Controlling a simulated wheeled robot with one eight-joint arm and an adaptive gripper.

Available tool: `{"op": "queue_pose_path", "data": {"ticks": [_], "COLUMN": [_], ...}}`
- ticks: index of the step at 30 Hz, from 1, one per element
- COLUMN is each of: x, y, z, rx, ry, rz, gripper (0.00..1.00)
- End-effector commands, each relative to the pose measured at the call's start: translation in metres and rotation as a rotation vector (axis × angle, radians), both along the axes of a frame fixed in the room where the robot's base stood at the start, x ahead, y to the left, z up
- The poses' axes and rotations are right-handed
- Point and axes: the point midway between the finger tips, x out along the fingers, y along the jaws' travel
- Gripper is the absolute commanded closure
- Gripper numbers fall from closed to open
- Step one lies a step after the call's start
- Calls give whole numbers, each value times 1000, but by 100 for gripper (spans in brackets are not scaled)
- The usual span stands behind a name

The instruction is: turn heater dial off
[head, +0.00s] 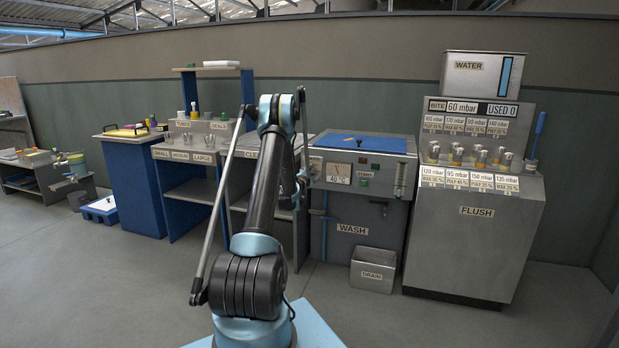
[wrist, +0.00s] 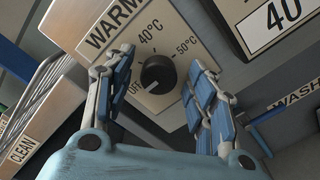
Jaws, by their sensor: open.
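The heater dial (wrist: 157,73) is a round black knob on a pale plate marked WARM, OFF, 40°C and 50°C in the wrist view. A small light mark shows at its lower left edge, on the side of the OFF label; the exact pointer angle is hard to tell. My gripper (wrist: 159,66) is open, with one blue-padded finger on each side of the dial. The fingers appear apart from the knob; the depth gap cannot be told. In the head view, my arm reaches toward the wash machine, and the dial is too small or hidden to make out.
A display reading 40 (wrist: 285,14) is right of the plate. The wash machine (head: 345,207) has a blue lid (head: 362,143) and a drain bin (head: 372,270) in front. A wire rack (wrist: 42,85) is at left. The flush cabinet (head: 470,240) stands right; the floor between is clear.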

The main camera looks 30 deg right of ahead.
Motion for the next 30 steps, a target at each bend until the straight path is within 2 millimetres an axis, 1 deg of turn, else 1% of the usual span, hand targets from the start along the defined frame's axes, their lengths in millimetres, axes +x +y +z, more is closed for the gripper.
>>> {"op": "queue_pose_path", "data": {"ticks": [5, 8, 11, 21, 27, 30], "x": [-1, -6, -15, -57, -73, -76], "y": [2, 8, 19, 67, 86, 90], "z": [0, 0, 0, 0, -1, -1], "rx": [0, 0, 0, 0, 0, 1], "ry": [0, 0, 0, 2, 2, 2], "rz": [0, 0, 1, 0, 0, 1], "gripper": [49, 49, 49, 49, 49, 49]}}
